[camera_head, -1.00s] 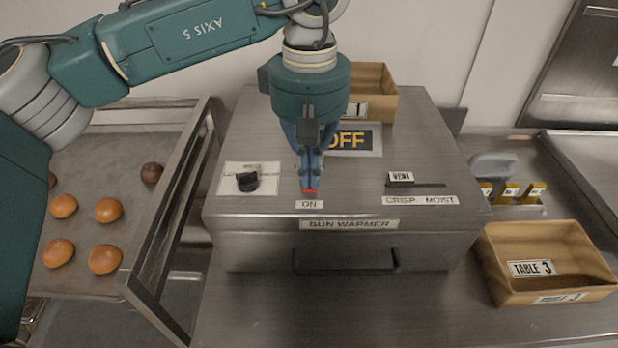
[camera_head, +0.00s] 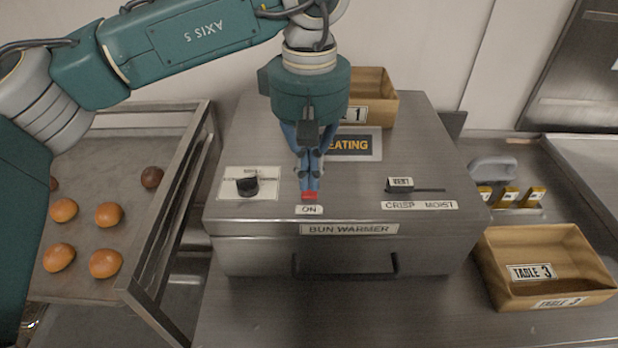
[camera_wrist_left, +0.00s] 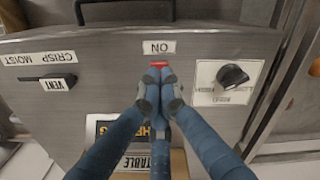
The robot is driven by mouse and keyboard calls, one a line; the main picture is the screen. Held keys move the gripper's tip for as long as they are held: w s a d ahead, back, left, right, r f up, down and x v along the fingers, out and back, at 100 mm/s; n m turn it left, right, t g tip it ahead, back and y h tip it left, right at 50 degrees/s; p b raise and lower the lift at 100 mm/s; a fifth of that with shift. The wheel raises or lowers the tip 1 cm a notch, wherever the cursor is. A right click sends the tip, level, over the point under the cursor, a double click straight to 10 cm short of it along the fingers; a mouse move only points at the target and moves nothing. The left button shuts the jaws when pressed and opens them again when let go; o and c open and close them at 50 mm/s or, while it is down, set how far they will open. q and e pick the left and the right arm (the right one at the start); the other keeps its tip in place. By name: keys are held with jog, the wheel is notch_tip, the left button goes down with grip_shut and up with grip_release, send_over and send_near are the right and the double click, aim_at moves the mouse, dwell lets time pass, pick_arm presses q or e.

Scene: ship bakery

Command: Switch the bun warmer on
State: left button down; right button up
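The bun warmer (camera_head: 350,250) is a grey metal box on the counter, labelled BUN WARMER. Its display (camera_head: 355,145) is partly hidden by my left gripper and shows "EATING" in orange letters. A small red switch (camera_head: 309,196) sits just above the ON label (camera_head: 309,210); it also shows in the left wrist view (camera_wrist_left: 158,64). My left gripper (camera_head: 310,188) points down at the switch with its blue fingers together, the tips (camera_wrist_left: 160,80) at the switch and seeming to touch it. The exact contact is hidden. My right gripper is out of view.
A black knob (camera_head: 247,186) is left of the switch and a VENT slider (camera_head: 400,185) right. A TABLE 1 box (camera_head: 375,90) stands behind, a TABLE 3 box (camera_head: 550,265) at right. A tray (camera_head: 85,280) with several buns is at left.

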aim_at(309, 192)
pick_arm(q)
jog(key=shift+s+r+p, duration=0.1)
jog(key=shift+r+p, duration=1.55)
jog(key=shift+r, duration=1.15)
